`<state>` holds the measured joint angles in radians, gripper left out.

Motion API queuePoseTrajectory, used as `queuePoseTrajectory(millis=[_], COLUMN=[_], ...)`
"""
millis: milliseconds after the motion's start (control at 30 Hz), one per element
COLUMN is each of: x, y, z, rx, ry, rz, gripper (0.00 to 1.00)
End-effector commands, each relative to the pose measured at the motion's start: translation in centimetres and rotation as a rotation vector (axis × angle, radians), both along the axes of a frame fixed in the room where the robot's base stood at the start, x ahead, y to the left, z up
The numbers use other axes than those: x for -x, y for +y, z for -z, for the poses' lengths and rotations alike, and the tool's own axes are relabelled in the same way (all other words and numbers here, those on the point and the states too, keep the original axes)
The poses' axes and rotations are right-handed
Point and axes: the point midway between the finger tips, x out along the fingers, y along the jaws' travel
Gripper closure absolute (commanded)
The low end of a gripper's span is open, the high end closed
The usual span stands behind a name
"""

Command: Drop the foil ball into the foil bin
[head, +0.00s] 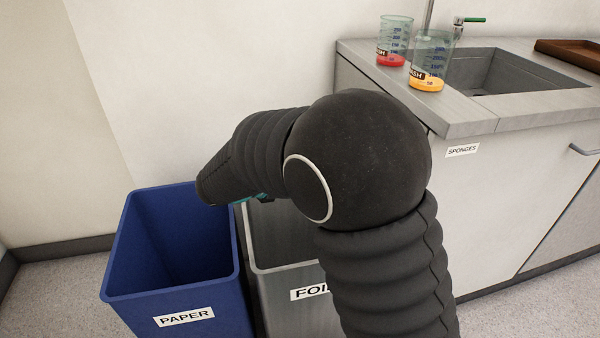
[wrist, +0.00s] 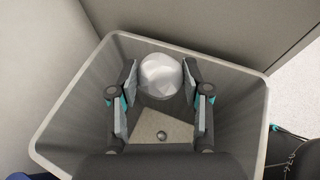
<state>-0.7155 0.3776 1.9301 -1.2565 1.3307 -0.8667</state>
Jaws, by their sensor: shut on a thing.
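The foil ball (wrist: 160,75) is a pale silver, faceted ball in the wrist view. My gripper (wrist: 161,82) is shut on it, with one finger on each side. The foil bin (head: 291,315) is grey with a partly covered label reading "FOI". In the wrist view the bin's rim (wrist: 50,130) surrounds the gripper and ball, which are over its opening; how high they are is hard to tell. In the head view my arm hides the ball and most of the gripper.
A blue paper bin (head: 130,265) stands directly left of the foil bin. A grey counter (head: 470,112) with a sink (head: 510,75) is at the right, bearing two beakers. A small shiny round thing (wrist: 162,135) lies on a pale patch at the foil bin's bottom.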

Motion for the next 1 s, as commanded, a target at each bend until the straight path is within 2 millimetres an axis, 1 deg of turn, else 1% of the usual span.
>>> queuePoseTrajectory(millis=[33, 200, 333, 567, 600, 667, 700, 1000], x=[0.0, 0.0, 0.1, 0.1, 0.1, 0.1, 0.1, 0.1], y=[0.0, 0.1, 0.2, 0.3, 0.3, 0.3, 0.3, 0.3], z=[1.1, 2.7, 3.1, 3.0, 3.0, 3.0, 3.0, 3.0], rx=[0.001, 0.0, 0.0, -0.001, -0.001, -0.001, -0.001, -0.001], ry=[0.001, 0.0, 0.0, 0.001, 0.001, 0.001, 0.0, 0.0], rz=[0.0, -0.002, -0.004, -0.005, -0.005, -0.005, -0.006, -0.006], gripper=[0.76, 0.76, 0.76, 0.76, 0.47, 0.32, 0.23, 0.23])
